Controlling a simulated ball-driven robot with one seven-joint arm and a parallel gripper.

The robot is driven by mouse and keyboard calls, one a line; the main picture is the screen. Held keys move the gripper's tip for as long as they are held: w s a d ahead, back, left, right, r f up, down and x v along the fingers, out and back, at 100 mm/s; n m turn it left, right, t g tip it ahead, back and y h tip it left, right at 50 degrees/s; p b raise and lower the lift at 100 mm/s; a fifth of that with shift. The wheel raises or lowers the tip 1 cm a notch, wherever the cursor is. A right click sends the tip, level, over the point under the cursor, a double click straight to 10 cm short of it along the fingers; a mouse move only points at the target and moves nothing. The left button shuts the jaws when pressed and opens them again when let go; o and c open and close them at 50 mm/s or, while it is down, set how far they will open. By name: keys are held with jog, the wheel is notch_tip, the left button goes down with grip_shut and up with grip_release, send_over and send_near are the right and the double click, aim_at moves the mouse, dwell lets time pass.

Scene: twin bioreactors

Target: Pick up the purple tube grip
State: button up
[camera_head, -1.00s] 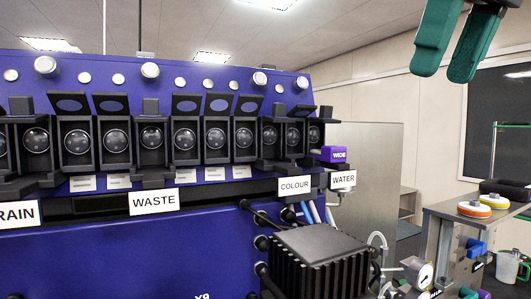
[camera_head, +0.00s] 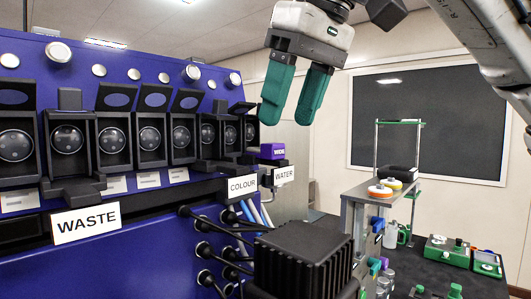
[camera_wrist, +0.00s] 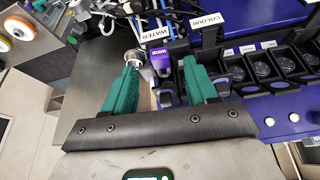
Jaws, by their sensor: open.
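The purple tube grip (camera_head: 272,152), lettered WIDE, sits at the right end of the blue machine, beside the WATER label (camera_head: 284,175). In the wrist view the purple grip (camera_wrist: 160,58) shows beyond and between the fingertips, with a round metal fitting (camera_wrist: 134,59) next to it. My gripper (camera_head: 287,117) has green fingers, open and empty, and hangs above the grip in the head view. The gripper (camera_wrist: 160,72) also shows open in the wrist view. I see no contact with the grip.
The blue machine (camera_head: 130,235) carries a row of black boxes with round windows. A black finned block (camera_head: 303,262) and blue tubes stand in front of the grip. A bench (camera_head: 440,268) with several items is at the right.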

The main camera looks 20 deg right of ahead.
aim_at(279, 146)
jog(key=x, duration=0.4)
jog(key=shift+f, duration=0.25)
grip_shut()
